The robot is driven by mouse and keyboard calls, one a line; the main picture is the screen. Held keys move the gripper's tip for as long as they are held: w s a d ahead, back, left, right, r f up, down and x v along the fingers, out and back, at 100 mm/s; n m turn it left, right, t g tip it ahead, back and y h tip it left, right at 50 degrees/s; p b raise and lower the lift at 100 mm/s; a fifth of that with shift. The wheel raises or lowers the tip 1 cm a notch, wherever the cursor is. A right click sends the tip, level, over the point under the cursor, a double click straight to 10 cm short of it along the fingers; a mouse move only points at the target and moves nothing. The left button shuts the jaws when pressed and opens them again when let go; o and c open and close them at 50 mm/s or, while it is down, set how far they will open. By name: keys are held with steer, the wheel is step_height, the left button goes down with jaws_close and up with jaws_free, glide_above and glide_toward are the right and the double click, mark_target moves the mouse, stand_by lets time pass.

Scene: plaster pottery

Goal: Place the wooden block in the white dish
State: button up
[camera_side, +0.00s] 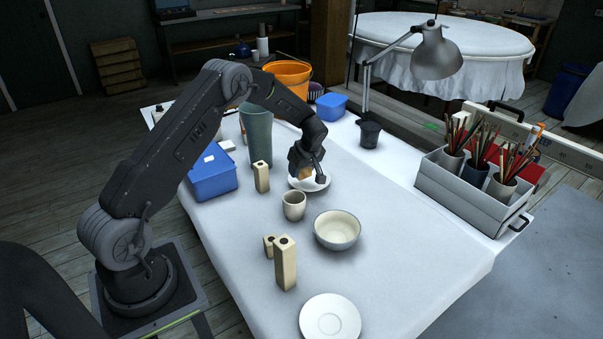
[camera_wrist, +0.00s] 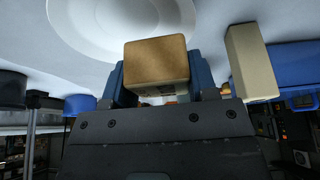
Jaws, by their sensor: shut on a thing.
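My gripper (camera_side: 311,175) is shut on the wooden block (camera_side: 304,173), a small tan block. The wrist view shows the block (camera_wrist: 157,62) gripped between the two fingers (camera_wrist: 160,82). A white dish (camera_side: 318,186) lies flat under the gripper, and the block overlaps its far left part in the side view. In the wrist view the dish (camera_wrist: 75,25) spreads just beyond the block. I cannot tell whether the block touches the dish. A second white dish (camera_side: 330,318) lies empty at the table's near edge.
A cream cup (camera_side: 293,206), a bowl (camera_side: 337,230) and a tall cream block (camera_side: 285,264) stand in front of the gripper. Another cream block (camera_side: 262,177), a blue box (camera_side: 212,178) and a green vase (camera_side: 257,135) stand left. The cloth right of the dish is clear.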

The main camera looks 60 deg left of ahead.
mark_target(301, 175)
steer(key=shift+f, duration=0.95)
steer(key=shift+f, duration=0.65)
steer(key=o, duration=0.9)
